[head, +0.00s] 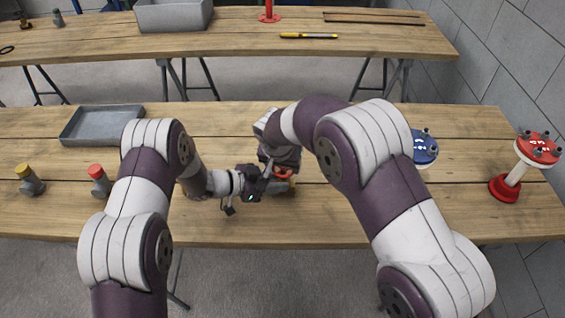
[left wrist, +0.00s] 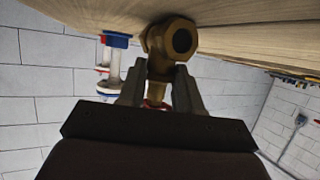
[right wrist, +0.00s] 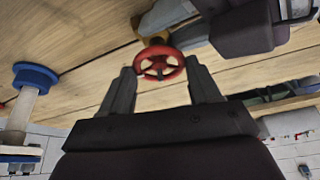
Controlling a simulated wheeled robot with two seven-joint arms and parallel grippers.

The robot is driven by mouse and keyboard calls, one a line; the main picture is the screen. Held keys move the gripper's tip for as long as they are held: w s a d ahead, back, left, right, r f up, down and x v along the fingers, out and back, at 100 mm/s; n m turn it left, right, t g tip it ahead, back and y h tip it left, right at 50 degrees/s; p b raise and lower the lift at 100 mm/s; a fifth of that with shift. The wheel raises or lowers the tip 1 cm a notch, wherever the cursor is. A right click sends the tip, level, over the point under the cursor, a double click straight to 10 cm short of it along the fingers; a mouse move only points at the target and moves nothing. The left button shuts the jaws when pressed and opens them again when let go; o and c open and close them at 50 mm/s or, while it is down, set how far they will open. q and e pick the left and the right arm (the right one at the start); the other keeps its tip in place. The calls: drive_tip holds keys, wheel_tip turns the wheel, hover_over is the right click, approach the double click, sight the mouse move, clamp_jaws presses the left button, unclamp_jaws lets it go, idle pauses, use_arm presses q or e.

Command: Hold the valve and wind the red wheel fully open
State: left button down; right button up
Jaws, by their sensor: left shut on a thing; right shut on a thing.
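The valve is a brass body (left wrist: 170,42) with a hexagonal open end, close to the wooden table. My left gripper (left wrist: 158,78) is shut on its neck, one finger on each side. The red wheel (right wrist: 158,64) is a small spoked handwheel on the valve; only a bit of it (left wrist: 155,104) shows between the fingers in the left wrist view. My right gripper (right wrist: 161,74) has one finger on each side of the wheel and is shut on it. In the head view, the red wheel (head: 284,174) is partly hidden by both grippers, which meet there.
A grey tray (head: 100,124) and small fittings with a yellow cap (head: 29,181) and a red cap (head: 99,182) stand at left. A blue-topped stand (head: 424,148) and a red-topped stand (head: 515,174) stand at right. The table's front edge is near the grippers.

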drive_tip(key=n+y, duration=0.1)
drive_tip(key=n, duration=0.3)
drive_tip(key=shift+d+n+y, duration=0.15)
drive_tip(key=shift+n+y, duration=0.15)
drive_tip(key=shift+y, duration=0.1)
drive_tip(key=n+y, duration=0.1)
drive_tip(key=n, duration=0.2)
drive_tip(key=shift+d+n, duration=0.15)
drive_tip(key=shift+n, duration=0.15)
drive_tip(key=n+y, duration=0.1)
drive_tip(key=n, duration=0.1)
drive_tip(key=n+g, duration=0.1)
drive_tip(key=n, duration=0.1)
drive_tip(key=shift+w+d+g+y, duration=0.1)
drive_tip(key=shift+w+g+y, duration=0.05)
drive_tip(key=shift+g+y, duration=0.2)
drive_tip(key=shift+w+d+n+g+y, duration=0.1)
drive_tip(key=shift+n+g+y, duration=0.2)
drive_tip(key=shift+n, duration=0.8)
drive_tip(key=shift+w+n+g+y, duration=0.15)
drive_tip(key=shift+n+g, duration=0.1)
drive_tip(key=shift+n, duration=0.85)
drive_tip(key=shift+s, duration=0.1)
drive_tip(key=o, duration=1.1)
drive_tip(key=shift+c, duration=0.2)
drive_tip(key=shift+r, duration=0.1)
drive_tip(key=v, duration=1.1)
drive_tip(key=shift+d+r, duration=0.2)
drive_tip(key=shift+r, duration=0.15)
